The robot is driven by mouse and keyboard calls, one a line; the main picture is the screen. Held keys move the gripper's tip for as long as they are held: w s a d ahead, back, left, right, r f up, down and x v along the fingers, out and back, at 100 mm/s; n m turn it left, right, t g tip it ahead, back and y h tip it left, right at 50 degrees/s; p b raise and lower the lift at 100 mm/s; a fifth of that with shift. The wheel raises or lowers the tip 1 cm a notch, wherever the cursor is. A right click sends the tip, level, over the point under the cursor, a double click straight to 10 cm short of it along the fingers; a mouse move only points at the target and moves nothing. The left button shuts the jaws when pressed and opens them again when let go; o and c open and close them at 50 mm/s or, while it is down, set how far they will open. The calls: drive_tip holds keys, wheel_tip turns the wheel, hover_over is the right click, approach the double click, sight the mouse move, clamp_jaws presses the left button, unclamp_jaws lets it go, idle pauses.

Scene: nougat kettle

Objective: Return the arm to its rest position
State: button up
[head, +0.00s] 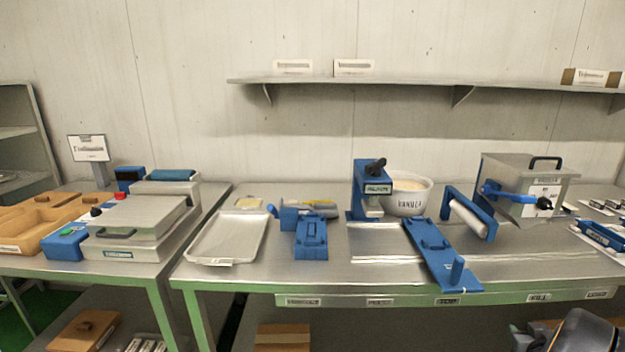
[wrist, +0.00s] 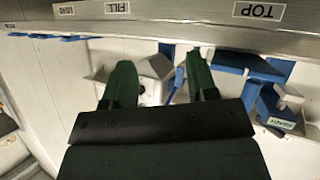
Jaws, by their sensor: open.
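My gripper (wrist: 160,78) shows in the wrist view with two dark green fingers spread apart. The gap between them is empty and they touch nothing that I can see. Part of my dark arm (head: 585,332) shows at the bottom right corner of the head view, low in front of the bench's front edge. The fingertips cannot be made out in the head view. In the wrist view the bench's front edge (wrist: 190,10) runs across the top, with its labels upside down.
The steel bench (head: 330,270) holds a tray (head: 230,238), a blue press (head: 366,190), a white vanilla bowl (head: 408,196), a blue board (head: 440,255), a roller (head: 468,217) and a metal box machine (head: 522,185). A second table with a flat press (head: 140,222) stands left. A wall shelf (head: 420,82) hangs above.

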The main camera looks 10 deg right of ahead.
drive_tip(key=s+a+r+n+g+y+p, duration=0.1)
drive_tip(key=a+r+g+y+p, duration=0.1)
drive_tip(key=a, duration=1)
drive_tip(key=s+a+r+n+g+y+p, duration=0.1)
drive_tip(key=a+r+g+y+p, duration=0.1)
drive_tip(key=a+r+p, duration=0.2)
drive_tip(key=s+a+r+n+g+y+p, duration=0.1)
drive_tip(key=a+r, duration=0.6)
drive_tip(key=a, duration=1.3)
drive_tip(key=shift+s+a+r+n+g+y+p, duration=0.2)
drive_tip(key=shift+s+n+g+y+p, duration=0.25)
drive_tip(key=shift+g+y+p, duration=0.65)
drive_tip(key=shift+w, duration=0.1)
